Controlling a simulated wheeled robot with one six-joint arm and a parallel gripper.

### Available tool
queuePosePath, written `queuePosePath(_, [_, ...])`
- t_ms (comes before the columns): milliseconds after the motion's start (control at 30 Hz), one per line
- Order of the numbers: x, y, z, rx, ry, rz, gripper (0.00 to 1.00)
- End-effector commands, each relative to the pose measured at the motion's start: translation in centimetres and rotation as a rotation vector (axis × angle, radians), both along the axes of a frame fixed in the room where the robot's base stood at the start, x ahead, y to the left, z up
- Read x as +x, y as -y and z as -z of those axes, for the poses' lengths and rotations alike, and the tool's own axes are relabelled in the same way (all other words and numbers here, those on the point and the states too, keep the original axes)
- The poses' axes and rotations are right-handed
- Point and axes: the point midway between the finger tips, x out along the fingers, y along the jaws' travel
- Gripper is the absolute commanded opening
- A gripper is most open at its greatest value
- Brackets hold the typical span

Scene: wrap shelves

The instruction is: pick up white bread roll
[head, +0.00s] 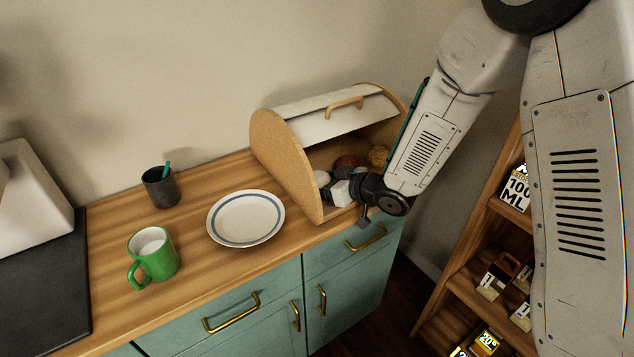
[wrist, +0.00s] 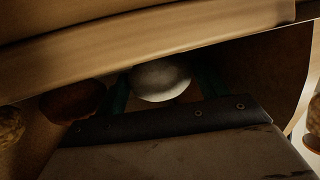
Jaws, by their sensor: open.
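The white bread roll (wrist: 160,78) lies inside the open bread box (head: 283,166). In the head view, a pale round shape that looks like the roll (head: 322,178) shows at the box's left inside, beside my gripper (head: 340,188). My gripper reaches into the box from the right. In the wrist view its two teal fingers are spread, one on each side of the white roll. The roll's lower part is hidden behind the gripper's dark palm edge. I cannot tell whether the fingers touch it.
A brown roll (wrist: 72,102) and a seeded roll (wrist: 10,126) lie left of the white one in the wrist view. The box's lid edge (wrist: 150,35) hangs close above. A plate (head: 246,217), green mug (head: 153,254) and dark cup (head: 160,187) stand on the counter.

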Motion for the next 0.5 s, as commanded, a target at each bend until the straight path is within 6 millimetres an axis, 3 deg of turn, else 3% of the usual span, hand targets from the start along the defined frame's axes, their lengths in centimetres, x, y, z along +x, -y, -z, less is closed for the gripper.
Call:
queuePosePath(33, [-0.01, 0.01, -0.02, 0.000, 0.000, 0.000, 0.72])
queuePosePath(133, [0.00, 0.02, -0.02, 0.000, 0.000, 0.000, 0.44])
queuePosePath(500, [0.02, 0.12, -0.27, 0.000, 0.001, 0.001, 0.43])
